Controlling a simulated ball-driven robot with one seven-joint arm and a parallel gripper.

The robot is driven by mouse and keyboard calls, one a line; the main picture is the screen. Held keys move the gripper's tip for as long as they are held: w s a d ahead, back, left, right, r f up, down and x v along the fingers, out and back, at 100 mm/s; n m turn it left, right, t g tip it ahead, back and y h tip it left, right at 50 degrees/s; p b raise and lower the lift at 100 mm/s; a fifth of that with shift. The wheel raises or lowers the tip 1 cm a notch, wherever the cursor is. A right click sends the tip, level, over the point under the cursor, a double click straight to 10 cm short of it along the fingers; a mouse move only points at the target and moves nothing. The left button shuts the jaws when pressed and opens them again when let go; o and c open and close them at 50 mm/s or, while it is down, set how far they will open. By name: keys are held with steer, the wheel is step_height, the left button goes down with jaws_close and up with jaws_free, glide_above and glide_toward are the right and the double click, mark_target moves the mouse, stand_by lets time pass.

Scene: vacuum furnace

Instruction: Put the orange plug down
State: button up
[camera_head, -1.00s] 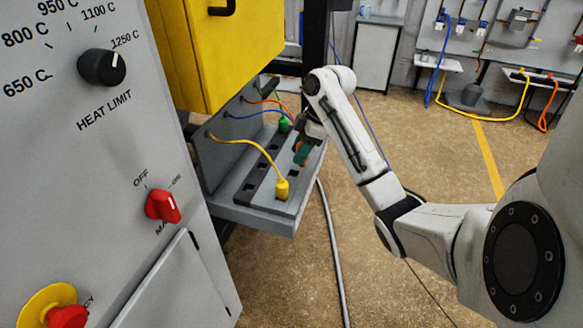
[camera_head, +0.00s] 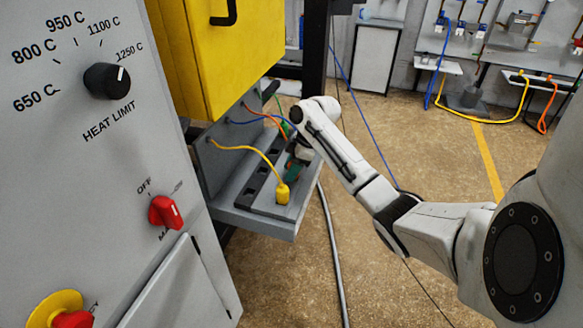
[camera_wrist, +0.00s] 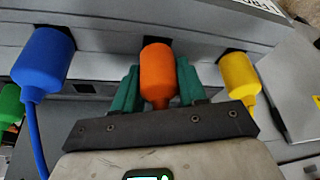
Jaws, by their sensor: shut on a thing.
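The orange plug (camera_wrist: 158,72) is upright between the green fingers of my gripper (camera_wrist: 157,88) in the wrist view, and the fingers are shut on it. Its far end is against or close to the grey socket ledge (camera_wrist: 110,38); I cannot tell whether it is in a socket. In the head view my gripper (camera_head: 293,170) is low over the ledge (camera_head: 255,224), just behind the yellow plug (camera_head: 283,193). The orange plug is hidden there, but its orange cable (camera_head: 266,114) shows. In the wrist view the yellow plug (camera_wrist: 239,76) is right of the orange one.
The blue plug (camera_wrist: 42,60) is left of my gripper in the wrist view, with the green plug (camera_wrist: 9,108) at the edge. The yellow furnace body (camera_head: 228,55) overhangs the ledge. The control panel (camera_head: 85,180) stands at left. The floor to the right is mostly open.

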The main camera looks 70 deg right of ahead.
steer(key=shift+f, duration=0.3)
steer(key=o, duration=1)
steer(key=shift+o, duration=0.2)
steer(key=shift+r, duration=0.15)
steer(key=shift+r, duration=0.35)
steer(key=b+v, duration=0.1)
steer(key=v, duration=1)
steer(key=shift+s+r, duration=0.2)
steer(key=shift+r, duration=0.1)
